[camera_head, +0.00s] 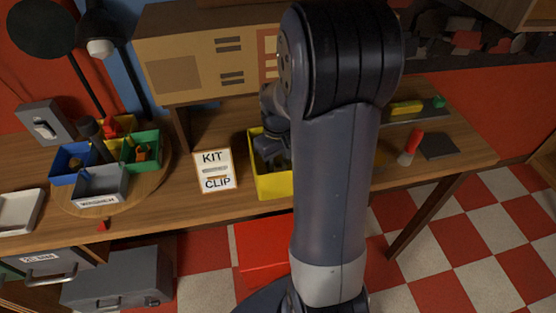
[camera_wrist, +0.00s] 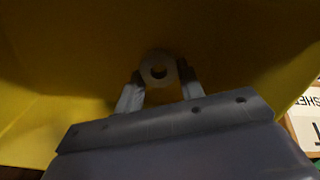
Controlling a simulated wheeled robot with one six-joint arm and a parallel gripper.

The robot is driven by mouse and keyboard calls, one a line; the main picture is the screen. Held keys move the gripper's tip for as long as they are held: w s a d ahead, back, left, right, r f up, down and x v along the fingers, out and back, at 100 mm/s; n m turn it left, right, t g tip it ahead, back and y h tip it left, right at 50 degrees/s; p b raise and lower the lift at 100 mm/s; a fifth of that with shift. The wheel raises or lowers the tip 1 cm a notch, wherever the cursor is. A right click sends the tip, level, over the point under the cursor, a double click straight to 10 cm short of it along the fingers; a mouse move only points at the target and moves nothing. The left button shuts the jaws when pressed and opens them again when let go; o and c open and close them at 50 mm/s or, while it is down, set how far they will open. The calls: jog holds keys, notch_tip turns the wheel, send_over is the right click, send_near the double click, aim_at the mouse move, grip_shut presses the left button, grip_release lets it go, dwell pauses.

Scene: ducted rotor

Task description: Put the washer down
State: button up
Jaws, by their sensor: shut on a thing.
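The washer (camera_wrist: 158,69) is a pale flat ring with a dark hole, held between the two fingertips of my gripper (camera_wrist: 158,82) in the wrist view. My gripper is shut on it, with yellow walls of the bin around and behind it. In the head view the yellow bin (camera_head: 275,187) stands on the bench, and my gripper (camera_head: 270,150) reaches down into it. The washer is hidden in the head view. The wrist view does not show clearly how far the washer is above the bin's floor.
A KIT CLIP card (camera_head: 214,171) stands left of the yellow bin. A round wooden tray (camera_head: 160,190) at left carries several coloured bins, including a grey one labelled WASHER (camera_head: 101,186). A red-topped object (camera_head: 410,147) and a dark pad (camera_head: 439,147) are at right.

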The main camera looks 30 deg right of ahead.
jog(key=shift+f+b, duration=0.3)
jog(key=shift+f, duration=0.25)
jog(key=o, duration=1)
jog(key=shift+r, duration=0.1)
notch_tip(320, 180, up, 13)
jog(key=shift+r+p, duration=0.1)
jog(key=shift+p, duration=0.2)
